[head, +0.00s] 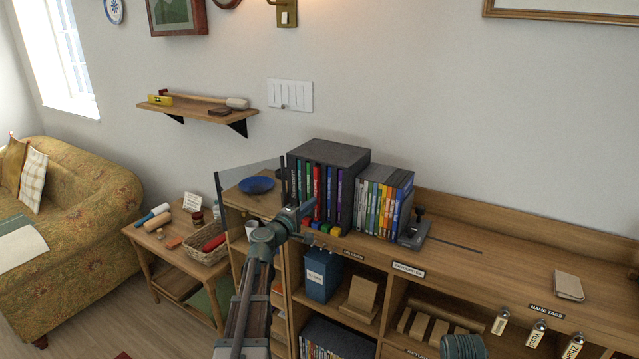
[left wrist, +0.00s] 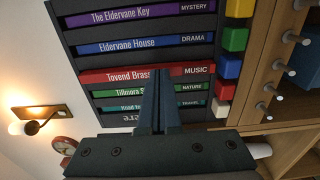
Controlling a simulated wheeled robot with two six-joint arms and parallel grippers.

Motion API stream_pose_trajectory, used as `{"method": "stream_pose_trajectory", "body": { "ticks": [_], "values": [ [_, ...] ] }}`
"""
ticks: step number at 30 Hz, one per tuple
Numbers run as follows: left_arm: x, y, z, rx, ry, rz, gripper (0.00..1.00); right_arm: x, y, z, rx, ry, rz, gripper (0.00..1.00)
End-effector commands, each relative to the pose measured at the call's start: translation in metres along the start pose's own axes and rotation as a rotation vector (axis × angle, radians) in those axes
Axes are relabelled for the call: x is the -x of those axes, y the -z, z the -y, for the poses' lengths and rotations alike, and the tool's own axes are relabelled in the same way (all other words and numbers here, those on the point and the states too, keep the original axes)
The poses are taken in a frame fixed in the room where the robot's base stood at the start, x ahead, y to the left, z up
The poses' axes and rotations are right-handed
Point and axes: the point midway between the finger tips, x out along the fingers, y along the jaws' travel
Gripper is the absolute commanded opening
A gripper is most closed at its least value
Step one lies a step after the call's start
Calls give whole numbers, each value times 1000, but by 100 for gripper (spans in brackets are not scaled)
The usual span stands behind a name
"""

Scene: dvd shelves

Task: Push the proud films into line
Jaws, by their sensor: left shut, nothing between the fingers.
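A dark case (head: 336,160) on the shelf top holds several films upright with coloured spines. In the left wrist view the red film Tovend Brass (left wrist: 110,75) seems to stand out past its neighbours, the blue Eldervane House (left wrist: 130,45) and the green Tillmora (left wrist: 128,92). The purple Eldervane Key (left wrist: 125,17) lies farther along. My left gripper (head: 309,205) is shut and empty in front of this case; in the left wrist view its fingertips (left wrist: 160,72) are at the red spine and hide part of it. Contact cannot be told. My right gripper is not in view.
Coloured blocks (left wrist: 235,38) line the case's foot. To its right stands a row of films (head: 378,205) with a dark bookend (head: 414,234). A blue bowl (head: 256,185) sits behind a clear panel (head: 236,200) at left. The counter (head: 480,250) at right is mostly clear.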

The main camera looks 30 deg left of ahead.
Motion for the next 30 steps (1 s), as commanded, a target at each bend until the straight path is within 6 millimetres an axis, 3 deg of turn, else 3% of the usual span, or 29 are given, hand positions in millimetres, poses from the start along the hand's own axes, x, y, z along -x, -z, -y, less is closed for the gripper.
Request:
{"method": "stream_pose_trajectory", "body": {
  "ticks": [19,30],
  "values": [
    [-16,0,0,0,0,1,0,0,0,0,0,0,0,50],
    [-8,0,0,0,0,0,0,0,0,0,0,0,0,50]
  ]
}}
